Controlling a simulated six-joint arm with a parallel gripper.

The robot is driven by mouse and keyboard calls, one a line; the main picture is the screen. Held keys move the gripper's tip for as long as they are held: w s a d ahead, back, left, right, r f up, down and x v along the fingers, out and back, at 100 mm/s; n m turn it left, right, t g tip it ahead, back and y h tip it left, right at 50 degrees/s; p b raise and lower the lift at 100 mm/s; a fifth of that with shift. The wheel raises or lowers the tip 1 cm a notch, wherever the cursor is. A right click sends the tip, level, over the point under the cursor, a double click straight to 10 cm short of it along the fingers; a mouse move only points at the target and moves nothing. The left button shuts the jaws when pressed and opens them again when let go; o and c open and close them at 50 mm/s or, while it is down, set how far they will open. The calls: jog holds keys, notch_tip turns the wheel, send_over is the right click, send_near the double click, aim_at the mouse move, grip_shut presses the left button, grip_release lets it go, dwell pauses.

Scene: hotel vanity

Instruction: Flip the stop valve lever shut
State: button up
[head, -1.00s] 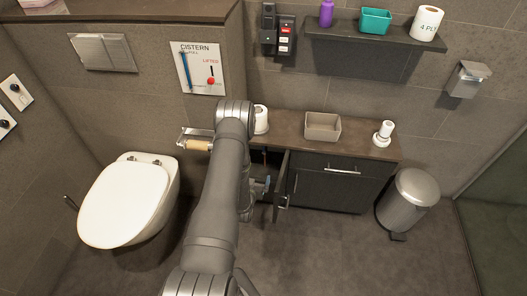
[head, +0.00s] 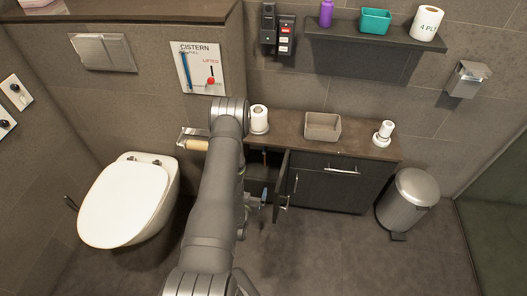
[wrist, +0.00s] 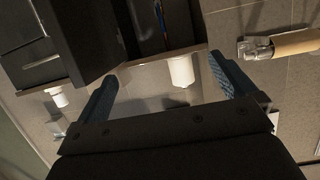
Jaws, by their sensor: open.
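My gripper (wrist: 165,72) is open, with nothing between its blue fingers. In the head view it (head: 257,198) is low in front of the vanity cabinet (head: 335,185), beside the open door (head: 281,180), and partly hidden by my arm. Inside the open compartment a thin reddish upright part (head: 264,157) shows. The wrist view, which looks upside down, shows a blue and orange strip (wrist: 161,18) in the dark opening, beyond the fingertips. I cannot tell whether either is the stop valve lever; no lever is clearly visible. The gripper appears apart from these parts.
The counter (head: 290,130) holds a white roll (head: 259,119), a beige box (head: 322,126) and a white stand (head: 384,133). A paper holder (head: 196,145) is on the wall left of the cabinet. The toilet (head: 125,200) stands left, a bin (head: 408,197) right. The floor in front is clear.

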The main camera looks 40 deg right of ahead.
jog(key=shift+s+a+r, duration=0.25)
jog(key=shift+s+a, duration=0.25)
